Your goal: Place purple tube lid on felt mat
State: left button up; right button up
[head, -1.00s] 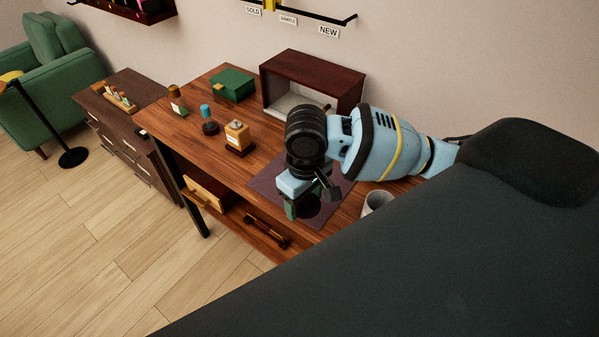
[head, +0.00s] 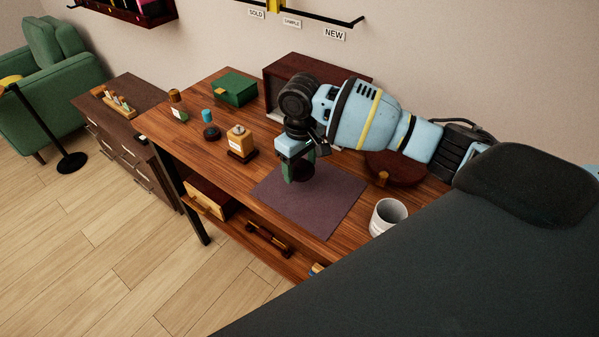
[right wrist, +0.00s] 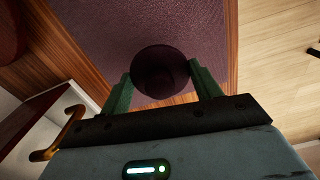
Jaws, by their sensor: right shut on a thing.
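The purple tube lid (right wrist: 160,72) is a dark, round, purplish disc between the green fingers of my right gripper (right wrist: 162,85) in the right wrist view. The gripper is shut on it. In the head view the right gripper (head: 299,172) is over the back left part of the felt mat (head: 315,205), and its fingers mostly hide the lid. The mat is a flat purple sheet on the wooden table and also fills the top of the right wrist view (right wrist: 190,22). I cannot tell whether the lid touches the mat. My left gripper is not in view.
A white cup (head: 388,216) stands right of the mat. A dark red round piece (head: 400,170) lies behind it. An amber bottle (head: 239,138), a blue-topped bottle (head: 207,117), a green box (head: 236,90) and a dark red open box (head: 290,75) stand to the left and back.

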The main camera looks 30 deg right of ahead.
aim_at(300, 173)
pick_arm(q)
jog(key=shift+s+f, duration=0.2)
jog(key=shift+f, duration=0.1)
pick_arm(e)
jog(key=shift+w+d+f, duration=0.1)
jog(key=shift+w+f, duration=0.1)
jog(key=shift+f, duration=1.55)
jog(key=shift+f, duration=0.15)
jog(key=o, duration=1.1)
notch_tip(300, 173, up, 11)
jog(key=shift+f+p, duration=0.1)
jog(key=shift+p, duration=0.35)
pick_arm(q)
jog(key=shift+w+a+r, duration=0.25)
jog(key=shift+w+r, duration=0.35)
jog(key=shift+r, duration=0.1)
pick_arm(e)
jog(key=shift+r, duration=0.75)
